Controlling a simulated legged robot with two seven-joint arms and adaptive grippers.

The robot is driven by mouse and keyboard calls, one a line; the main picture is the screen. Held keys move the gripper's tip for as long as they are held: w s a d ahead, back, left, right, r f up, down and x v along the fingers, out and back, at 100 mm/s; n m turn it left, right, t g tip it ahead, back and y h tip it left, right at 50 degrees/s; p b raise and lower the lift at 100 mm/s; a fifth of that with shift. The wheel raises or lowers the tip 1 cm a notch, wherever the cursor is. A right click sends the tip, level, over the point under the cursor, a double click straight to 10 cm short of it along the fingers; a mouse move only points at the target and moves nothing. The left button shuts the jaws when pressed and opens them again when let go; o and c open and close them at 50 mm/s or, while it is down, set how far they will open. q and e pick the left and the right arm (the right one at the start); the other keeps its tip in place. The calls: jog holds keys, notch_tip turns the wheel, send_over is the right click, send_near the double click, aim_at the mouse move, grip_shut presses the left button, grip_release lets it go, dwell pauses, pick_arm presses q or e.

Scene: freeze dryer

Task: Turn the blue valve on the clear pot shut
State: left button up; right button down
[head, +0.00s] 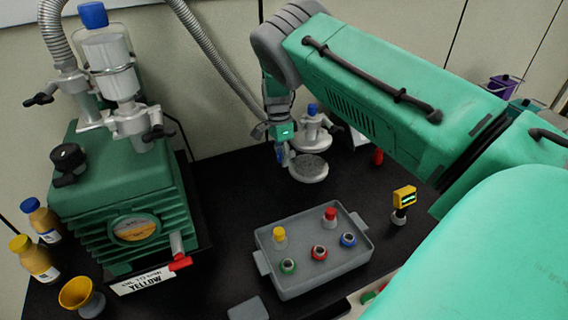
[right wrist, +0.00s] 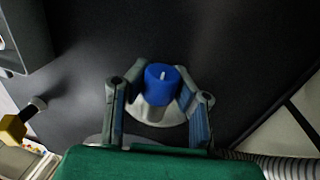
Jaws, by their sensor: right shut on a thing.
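The blue valve (right wrist: 160,84) is a short blue cylinder with a white mark on top, seen in the right wrist view. It sits on a pale, flared base (right wrist: 160,114). My right gripper (right wrist: 157,98) has one finger on either side of it and is shut on it. In the head view my right gripper (head: 281,153) reaches down at the back of the bench, beside a grey round disc (head: 308,168). The clear body of the pot cannot be made out there. My left gripper is not in view.
A green pump (head: 115,190) with a blue-capped clear vessel (head: 110,55) stands at left. A grey tray (head: 335,262) with coloured pieces lies in front. A pale fitting with a blue top (head: 312,110) stands behind the disc.

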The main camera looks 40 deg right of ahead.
jog(key=shift+w+a+r, duration=0.25)
jog(key=shift+w, duration=0.2)
jog(key=c, duration=1.3)
grip_release()
jog(key=shift+c, duration=0.2)
jog(key=shift+o, duration=0.4)
jog(key=shift+a, duration=0.25)
jog(key=shift+d+r, duration=0.15)
jog(key=shift+r, duration=0.15)
notch_tip(320, 180, up, 11)
jog(key=w, duration=0.2)
jog(key=shift+w, duration=0.2)
jog(key=shift+d, duration=0.2)
